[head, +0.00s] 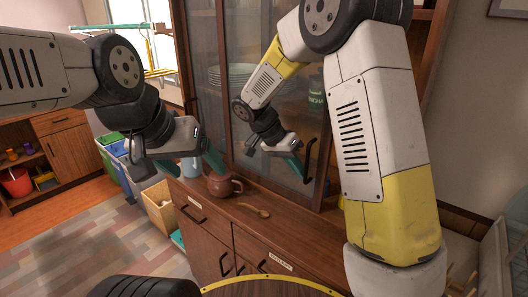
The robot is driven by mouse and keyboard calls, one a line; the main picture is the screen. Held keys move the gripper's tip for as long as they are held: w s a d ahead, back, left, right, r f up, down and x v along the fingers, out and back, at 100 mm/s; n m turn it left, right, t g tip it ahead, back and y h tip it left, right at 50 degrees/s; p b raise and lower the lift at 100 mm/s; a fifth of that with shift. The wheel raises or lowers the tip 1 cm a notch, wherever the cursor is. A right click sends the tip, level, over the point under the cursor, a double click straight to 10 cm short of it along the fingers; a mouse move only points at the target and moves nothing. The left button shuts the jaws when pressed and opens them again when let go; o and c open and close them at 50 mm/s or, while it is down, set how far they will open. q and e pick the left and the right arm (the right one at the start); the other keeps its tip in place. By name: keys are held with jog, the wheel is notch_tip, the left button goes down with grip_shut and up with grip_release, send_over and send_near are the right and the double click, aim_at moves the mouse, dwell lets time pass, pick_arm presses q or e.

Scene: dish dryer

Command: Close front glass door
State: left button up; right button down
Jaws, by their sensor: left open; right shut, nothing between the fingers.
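The front glass door (262,105) is a dark wood-framed pane on the upper part of the cabinet. A black bar handle (311,158) sits near its right edge. My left gripper (199,173) is open and empty at the left, above the counter's left end and apart from the handle.
A brown teapot (222,185) and a wooden spoon (252,210) stand and lie on the counter below the door. White plates (238,72) and a green jar (316,100) show behind the glass. Bins (116,160) and a wooden crate (160,208) stand at the left.

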jog(key=s+d, duration=1)
jog(key=d, duration=0.2)
jog(key=shift+d, duration=0.35)
